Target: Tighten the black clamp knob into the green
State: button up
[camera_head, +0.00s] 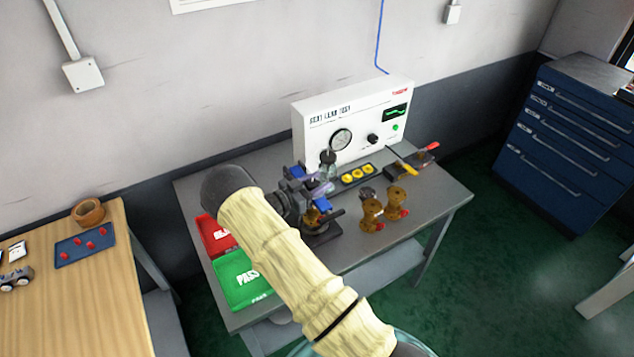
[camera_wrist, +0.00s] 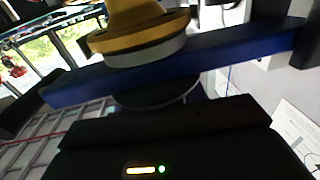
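My gripper (camera_head: 311,188) is over the dark fixture (camera_head: 322,236) near the middle of the grey table. Two blue parts that look like its fingertips stand apart, with a pale purple piece between them. I cannot tell whether they grip it. A dark round knob (camera_head: 327,157) tops a clear greenish piece just behind; I cannot tell if it is the clamp knob. My arm hides much of the fixture, and no green clamp mark is readable. In the wrist view a blue bar (camera_wrist: 230,58) crosses close up, with a yellow-orange round part (camera_wrist: 140,30) on a grey ring above it.
The white leak-test box (camera_head: 318,138) stands behind the fixture. Two brown-gold valves (camera_head: 371,214) (camera_head: 397,203) stand to its right. A black tray of yellow discs (camera_head: 345,180) lies behind. The red tray (camera_head: 214,238) and green PASS tray (camera_head: 240,281) are left.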

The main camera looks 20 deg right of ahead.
jog(key=c, duration=0.5)
jog(key=shift+o, duration=0.2)
jog(key=shift+b, duration=0.3)
jog(key=shift+f+b, duration=0.1)
jog(key=shift+b, duration=0.2)
jog(key=shift+f+m+g+b, duration=0.1)
jog(key=shift+m+g+b, duration=0.55)
jog(key=shift+b, duration=0.35)
jog(key=m+g+b, duration=0.1)
jog(key=g+b, duration=0.1)
jog(key=shift+s+h+b, duration=0.1)
jog(key=shift+h+b, duration=0.2)
jog(key=shift+h, duration=0.1)
jog(key=shift+s+r+m+g+b, duration=0.1)
jog(key=shift+r+m+g+b, duration=0.2)
jog(key=shift+m+g, duration=0.25)
jog(key=o, duration=1)
jog(key=shift+c, duration=0.2)
